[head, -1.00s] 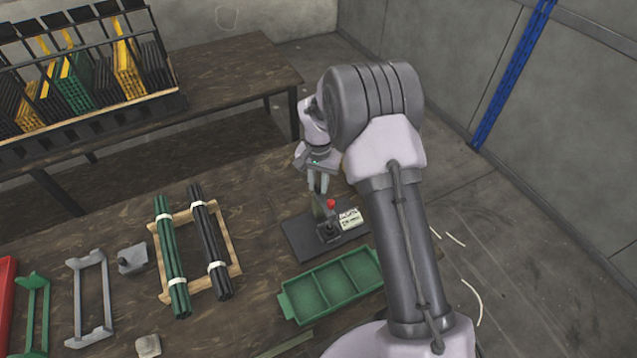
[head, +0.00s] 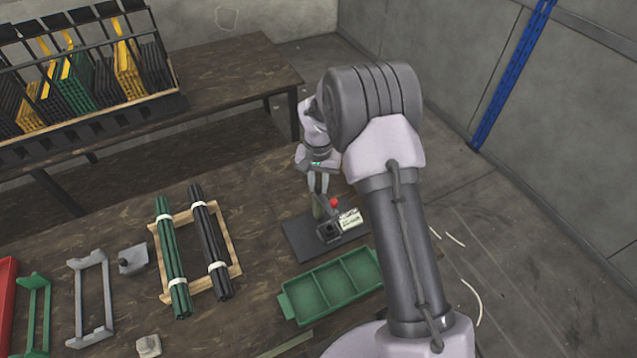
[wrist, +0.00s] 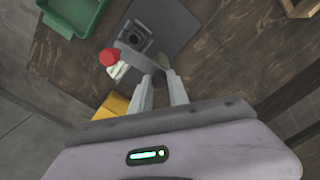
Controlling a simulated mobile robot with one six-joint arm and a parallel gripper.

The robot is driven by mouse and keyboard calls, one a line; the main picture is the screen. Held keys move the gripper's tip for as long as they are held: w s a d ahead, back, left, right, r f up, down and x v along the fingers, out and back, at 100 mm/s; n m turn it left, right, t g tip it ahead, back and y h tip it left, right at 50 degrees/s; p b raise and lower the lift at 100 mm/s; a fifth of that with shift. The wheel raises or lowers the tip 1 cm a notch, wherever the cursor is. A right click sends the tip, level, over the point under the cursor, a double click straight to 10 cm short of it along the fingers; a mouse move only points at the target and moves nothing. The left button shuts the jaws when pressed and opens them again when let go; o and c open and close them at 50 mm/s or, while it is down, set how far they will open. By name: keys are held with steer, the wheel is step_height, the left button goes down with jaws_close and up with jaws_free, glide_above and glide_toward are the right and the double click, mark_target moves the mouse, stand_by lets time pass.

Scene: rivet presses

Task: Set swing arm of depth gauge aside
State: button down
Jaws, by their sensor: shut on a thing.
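The depth gauge stands on a dark base plate (head: 298,240) on the brown table, with a dark block (head: 328,232), a red knob (head: 334,202) and a pale label plate (head: 350,219). Its grey swing arm (wrist: 138,58) runs beside the block toward my fingers in the wrist view, where the red knob (wrist: 109,57) also shows. My gripper (head: 318,192) points down over the back of the gauge. In the wrist view my gripper (wrist: 160,80) is shut on the swing arm's end. The exact contact is partly hidden by the fingers.
A green divided tray (head: 333,287) lies just in front of the gauge. Left of it, a wooden frame (head: 237,262) carries green and black rod bundles. Grey and green brackets stand farther left. A yellow thing (wrist: 112,106) shows near my fingers in the wrist view.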

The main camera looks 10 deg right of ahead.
steer(key=n+p, duration=0.2)
steer(key=n, duration=0.5)
steer(key=shift+r, duration=0.1)
steer(key=n, duration=0.3)
steer(key=shift+n+p, duration=0.35)
steer(key=shift+n, duration=0.05)
steer(key=shift+n+p, duration=0.4)
steer(key=shift+n, duration=1.3)
steer(key=c, duration=1.3)
jaws_free()
steer(key=shift+o, duration=0.2)
step_height(320, 180, up, 17)
steer(key=p, duration=0.3)
steer(key=shift+r, duration=0.15)
